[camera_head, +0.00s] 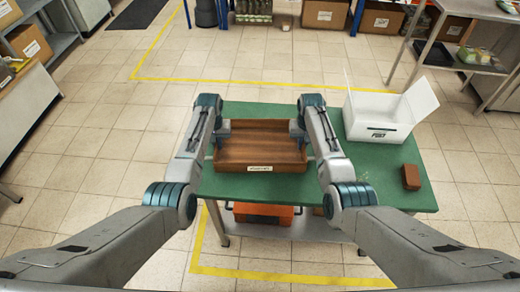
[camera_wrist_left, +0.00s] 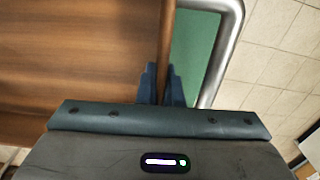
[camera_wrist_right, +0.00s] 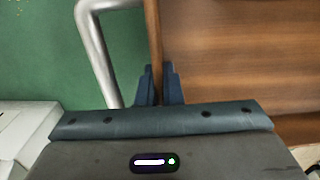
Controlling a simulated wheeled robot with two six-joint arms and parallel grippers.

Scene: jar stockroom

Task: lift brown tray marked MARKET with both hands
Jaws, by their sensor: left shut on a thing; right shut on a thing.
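The brown wooden tray (camera_head: 262,145) with a small pale label on its front wall is at the green table; the label's text is too small to read surely. It looks empty. My left gripper (camera_head: 222,130) is shut on the tray's left wall, and the left wrist view shows its fingers (camera_wrist_left: 162,84) on both sides of the wall. My right gripper (camera_head: 298,130) is shut on the right wall, and its fingers (camera_wrist_right: 159,84) straddle it in the right wrist view. A metal side handle shows beside each wall. I cannot tell whether the tray touches the table.
The green table (camera_head: 240,190) has an open white box (camera_head: 378,128) at its back right and a small brown block (camera_head: 411,177) near its right edge. An orange-red box (camera_head: 263,213) is on the shelf below.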

